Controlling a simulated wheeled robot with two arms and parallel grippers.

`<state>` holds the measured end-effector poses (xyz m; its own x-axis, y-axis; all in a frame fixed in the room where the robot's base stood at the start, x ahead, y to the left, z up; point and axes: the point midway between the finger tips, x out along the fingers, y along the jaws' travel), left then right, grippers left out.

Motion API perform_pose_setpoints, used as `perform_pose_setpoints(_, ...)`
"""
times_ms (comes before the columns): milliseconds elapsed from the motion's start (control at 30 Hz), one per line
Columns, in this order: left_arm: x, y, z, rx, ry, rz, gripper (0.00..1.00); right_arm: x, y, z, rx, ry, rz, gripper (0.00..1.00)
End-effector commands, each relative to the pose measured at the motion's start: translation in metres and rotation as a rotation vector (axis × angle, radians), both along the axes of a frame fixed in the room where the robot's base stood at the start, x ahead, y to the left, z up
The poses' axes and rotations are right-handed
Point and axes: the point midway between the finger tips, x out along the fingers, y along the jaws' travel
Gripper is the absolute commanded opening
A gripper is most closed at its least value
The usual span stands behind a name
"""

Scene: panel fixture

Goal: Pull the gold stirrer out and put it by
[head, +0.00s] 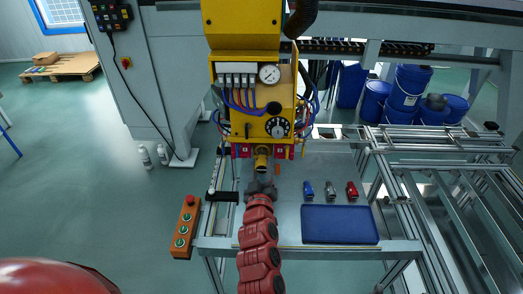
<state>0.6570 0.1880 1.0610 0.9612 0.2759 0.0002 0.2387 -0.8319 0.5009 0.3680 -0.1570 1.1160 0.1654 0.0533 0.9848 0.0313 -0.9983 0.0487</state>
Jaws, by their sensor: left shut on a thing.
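The gold stirrer (262,160) shows below the yellow panel unit (249,122), pointing down toward the bench. My left gripper (261,184), at the end of the red arm, is shut on it from the near side. The jaws hide its lower end, and I cannot tell how much of it is still inside its holder. My right gripper is not in view.
Blue, grey and red small fittings (331,190) stand on the bench to the right, behind a blue mat (340,224). An orange button box (185,228) is at the bench's left edge. Metal frames stand at right. Some bare bench (290,215) lies between arm and mat.

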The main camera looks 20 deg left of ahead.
Motion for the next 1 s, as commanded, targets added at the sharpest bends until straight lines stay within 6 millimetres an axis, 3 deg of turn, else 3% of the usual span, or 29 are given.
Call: perform_pose_setpoints(1000,-0.015,-0.004,0.0,0.001,-0.001,0.001,0.0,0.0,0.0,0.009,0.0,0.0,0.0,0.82)
